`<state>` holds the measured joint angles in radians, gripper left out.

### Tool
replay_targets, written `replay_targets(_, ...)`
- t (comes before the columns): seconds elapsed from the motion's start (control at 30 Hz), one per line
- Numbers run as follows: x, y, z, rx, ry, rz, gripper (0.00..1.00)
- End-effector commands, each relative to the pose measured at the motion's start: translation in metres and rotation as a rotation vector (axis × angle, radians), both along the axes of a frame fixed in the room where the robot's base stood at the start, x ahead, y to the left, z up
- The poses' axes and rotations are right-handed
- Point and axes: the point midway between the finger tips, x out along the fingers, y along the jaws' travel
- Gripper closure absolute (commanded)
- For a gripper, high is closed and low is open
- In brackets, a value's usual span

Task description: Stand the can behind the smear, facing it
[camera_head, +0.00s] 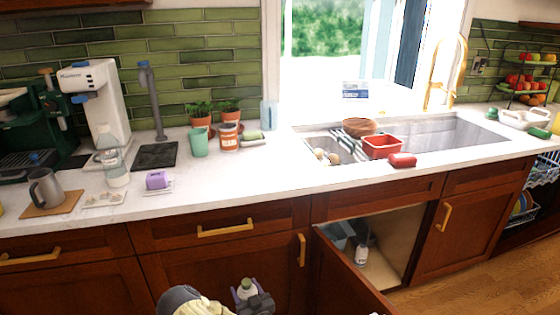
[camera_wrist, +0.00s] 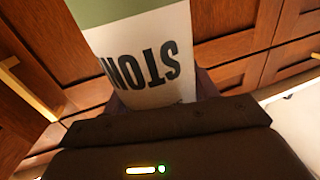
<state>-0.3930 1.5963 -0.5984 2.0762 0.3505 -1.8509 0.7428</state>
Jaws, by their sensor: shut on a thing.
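The can (camera_wrist: 150,62) fills the top middle of the wrist view, with a green band above a white label. Its dark letters read "STON" upside down, and the rest is cut off. In the head view the can (camera_head: 246,288) is small, pale and green, at the bottom centre in front of the cabinet doors and below the counter top. My gripper (camera_head: 254,299) is shut around the can. I cannot make out a smear on the white counter (camera_head: 240,178).
A purple sponge-like block (camera_head: 157,180), a clear bottle (camera_head: 116,172) and a grey mug (camera_head: 46,187) stand on the left counter. An orange tin (camera_head: 229,136) and green cup (camera_head: 199,141) stand farther back. The cabinet door (camera_head: 340,280) hangs open below the sink.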

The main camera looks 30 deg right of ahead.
Motion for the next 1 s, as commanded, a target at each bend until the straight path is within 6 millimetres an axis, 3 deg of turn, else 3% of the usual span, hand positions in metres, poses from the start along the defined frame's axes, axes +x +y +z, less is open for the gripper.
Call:
replay_targets(0.03, 0.000, 0.000, 0.023, 0.000, -0.001, 0.000, 0.73)
replay_targets(1.0, 0.000, 0.000, 0.229, 0.000, -0.001, 0.000, 0.73)
